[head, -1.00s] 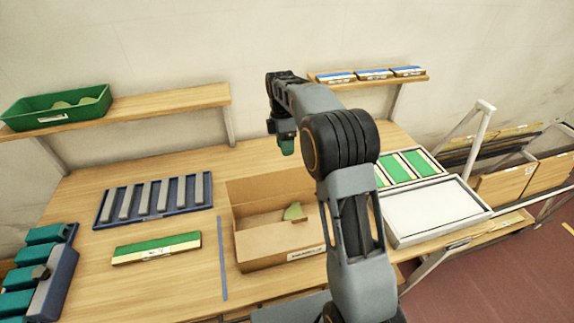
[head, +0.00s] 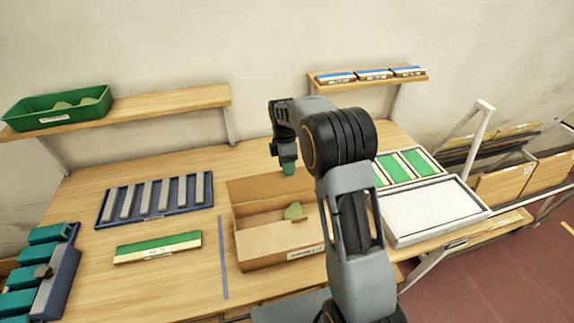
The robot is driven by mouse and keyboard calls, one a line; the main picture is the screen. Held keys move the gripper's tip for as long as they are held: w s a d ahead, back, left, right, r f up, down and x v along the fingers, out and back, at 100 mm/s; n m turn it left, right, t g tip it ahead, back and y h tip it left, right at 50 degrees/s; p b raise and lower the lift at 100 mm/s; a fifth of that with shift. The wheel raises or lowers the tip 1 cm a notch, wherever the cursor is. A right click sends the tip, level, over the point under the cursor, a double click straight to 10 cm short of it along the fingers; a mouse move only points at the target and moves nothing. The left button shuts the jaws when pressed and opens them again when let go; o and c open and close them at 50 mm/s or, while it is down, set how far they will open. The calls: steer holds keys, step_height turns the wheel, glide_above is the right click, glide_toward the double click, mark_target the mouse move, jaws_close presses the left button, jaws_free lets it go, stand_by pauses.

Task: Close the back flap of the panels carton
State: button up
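The open panels carton (head: 277,248) is a brown box on the table, with a white label on its front face. A green piece (head: 293,211) shows inside it. The back flap (head: 262,188) stands up along the carton's far side. My gripper (head: 288,168) points down at the back flap's upper edge, near its middle; whether it touches the flap I cannot tell. Its fingers are small and partly hidden, so open or shut is not clear. My arm hides the carton's right end.
A blue rack of grey bars (head: 98,215) and a green-topped box (head: 158,247) lie left of the carton. A blue strip (head: 223,258) runs beside it. A white tray (head: 398,238) and green panels (head: 409,164) are at right. Shelves hang on the wall behind.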

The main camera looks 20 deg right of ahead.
jaws_close()
